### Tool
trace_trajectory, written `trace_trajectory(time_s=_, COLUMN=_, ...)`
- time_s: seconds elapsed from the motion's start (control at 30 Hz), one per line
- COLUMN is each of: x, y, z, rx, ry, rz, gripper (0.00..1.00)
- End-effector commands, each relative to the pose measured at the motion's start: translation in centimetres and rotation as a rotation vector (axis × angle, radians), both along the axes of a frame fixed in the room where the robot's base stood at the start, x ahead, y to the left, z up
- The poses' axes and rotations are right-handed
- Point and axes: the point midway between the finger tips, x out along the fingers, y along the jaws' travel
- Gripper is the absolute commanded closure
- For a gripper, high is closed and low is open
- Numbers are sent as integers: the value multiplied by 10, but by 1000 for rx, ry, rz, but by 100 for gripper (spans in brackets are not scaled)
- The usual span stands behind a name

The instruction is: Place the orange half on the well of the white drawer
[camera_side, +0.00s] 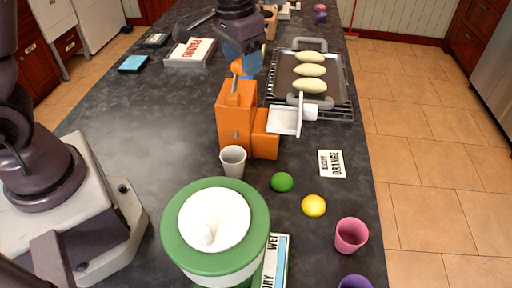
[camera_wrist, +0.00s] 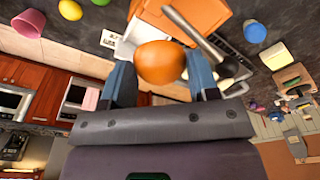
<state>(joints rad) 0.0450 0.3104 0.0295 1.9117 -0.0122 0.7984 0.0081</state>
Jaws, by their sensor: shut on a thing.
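My gripper (camera_wrist: 160,80) has blue fingers and is shut on the orange half (camera_wrist: 160,62), which sits between the fingertips in the wrist view. In the side view the orange half (camera_side: 238,67) is in the air above the orange block-shaped machine (camera_side: 236,108), at its upper end, beside my blue fingers (camera_side: 248,66). The white drawer (camera_side: 285,121) sticks out from the right side of the machine. It is open and looks empty. Its well is too small to make out clearly.
A rack with several pale loaves (camera_side: 310,70) stands behind the drawer. A pale cup (camera_side: 233,161) stands in front of the machine. A green and white juicer (camera_side: 216,232), a lime (camera_side: 282,182), a lemon (camera_side: 314,205), a pink cup (camera_side: 351,235) and a card (camera_side: 331,164) are nearer.

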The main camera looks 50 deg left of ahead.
Motion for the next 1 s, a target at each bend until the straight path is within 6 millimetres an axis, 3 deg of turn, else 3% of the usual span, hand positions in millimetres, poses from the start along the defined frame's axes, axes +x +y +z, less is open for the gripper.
trace_trajectory(time_s=0.17, x=-9, y=-51, z=-16, rx=-2, ry=4, rz=-158, gripper=69)
trace_trajectory(time_s=0.4, x=-41, y=-141, z=-44, rx=-2, ry=5, rz=-727, gripper=69)
trace_trajectory(time_s=0.5, x=-52, y=-163, z=-51, rx=-2, ry=2, rz=-942, gripper=69)
trace_trajectory(time_s=0.7, x=-60, y=-180, z=-56, rx=0, ry=0, rz=-1228, gripper=69)
trace_trajectory(time_s=1.0, x=-59, y=-181, z=-56, rx=0, ry=0, rz=-1361, gripper=69)
